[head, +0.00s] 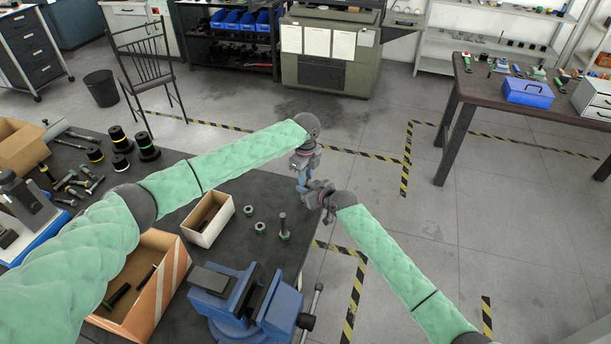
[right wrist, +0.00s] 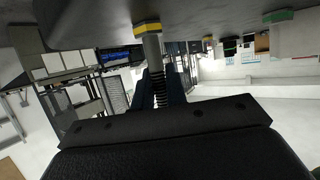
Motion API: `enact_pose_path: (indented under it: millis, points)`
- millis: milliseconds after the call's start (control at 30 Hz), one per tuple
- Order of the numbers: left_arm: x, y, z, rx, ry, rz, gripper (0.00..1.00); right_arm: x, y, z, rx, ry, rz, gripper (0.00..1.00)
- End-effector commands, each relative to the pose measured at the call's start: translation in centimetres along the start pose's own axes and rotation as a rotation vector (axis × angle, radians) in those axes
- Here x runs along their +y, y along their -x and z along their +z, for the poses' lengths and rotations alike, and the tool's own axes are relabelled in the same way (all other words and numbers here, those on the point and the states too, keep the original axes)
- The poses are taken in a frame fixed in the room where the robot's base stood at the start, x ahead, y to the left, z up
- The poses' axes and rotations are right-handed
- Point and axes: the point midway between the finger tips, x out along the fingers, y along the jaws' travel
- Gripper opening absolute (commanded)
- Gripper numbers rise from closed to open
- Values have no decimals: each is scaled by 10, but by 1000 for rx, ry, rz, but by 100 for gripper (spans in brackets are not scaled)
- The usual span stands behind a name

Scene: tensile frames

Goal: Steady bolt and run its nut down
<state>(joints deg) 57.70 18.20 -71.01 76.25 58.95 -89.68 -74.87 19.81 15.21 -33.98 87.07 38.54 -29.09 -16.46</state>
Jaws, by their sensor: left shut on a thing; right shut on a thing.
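The bolt (right wrist: 152,48) shows in the right wrist view, with a yellow-banded end at the top, a smooth grey shank, and dark threads lower down. My right gripper (right wrist: 162,92) has its dark fingers on both sides of the threaded part and is shut on it. In the head view, my right gripper (head: 319,196) meets my left gripper (head: 302,181) from the lower right, beyond the bench edge. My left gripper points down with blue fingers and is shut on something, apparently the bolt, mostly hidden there. I cannot make out the nut being turned.
The dark bench (head: 258,188) carries a blue vise (head: 245,302), a small open box (head: 209,219), loose green-marked nuts (head: 260,227) and an upright bolt (head: 284,228). An orange-sided box (head: 168,290) stands nearer. Open floor lies right of the bench.

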Motion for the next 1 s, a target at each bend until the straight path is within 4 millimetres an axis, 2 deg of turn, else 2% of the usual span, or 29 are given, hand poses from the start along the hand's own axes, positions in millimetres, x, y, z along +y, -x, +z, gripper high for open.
enact_pose_path:
  millis: [33, 100, 1000]
  points:
    - [0, 1, 7, -8, -58, -3, 0, -1, 1, 1, -1, 0, -1, 0]
    - [0, 1, 7, -9, -161, -3, 0, -1, 1, 1, -1, 0, -1, 0]
    - [0, -3, 3, -5, -1494, 4, 0, 0, 0, 0, -1, 0, 0, 0]
